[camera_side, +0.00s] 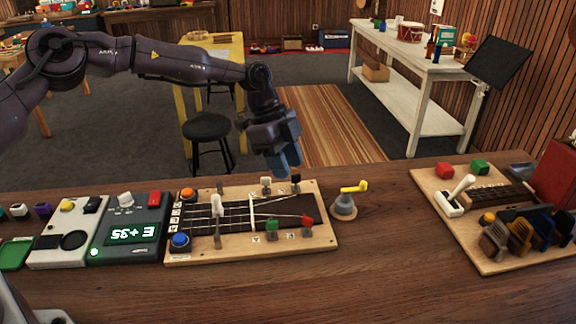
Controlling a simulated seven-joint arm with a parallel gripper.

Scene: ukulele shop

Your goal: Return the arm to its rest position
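My gripper (287,165) hangs at the end of my dark arm, above the back edge of the wooden workbench (330,285). It points down, behind the fretted board with strings and tuning pegs (215,248). It appears apart from everything on the bench. Its fingers look close together, but the side angle hides whether there is a gap. I see nothing held in it.
A second board (462,235) holds a white lever and several clamps.

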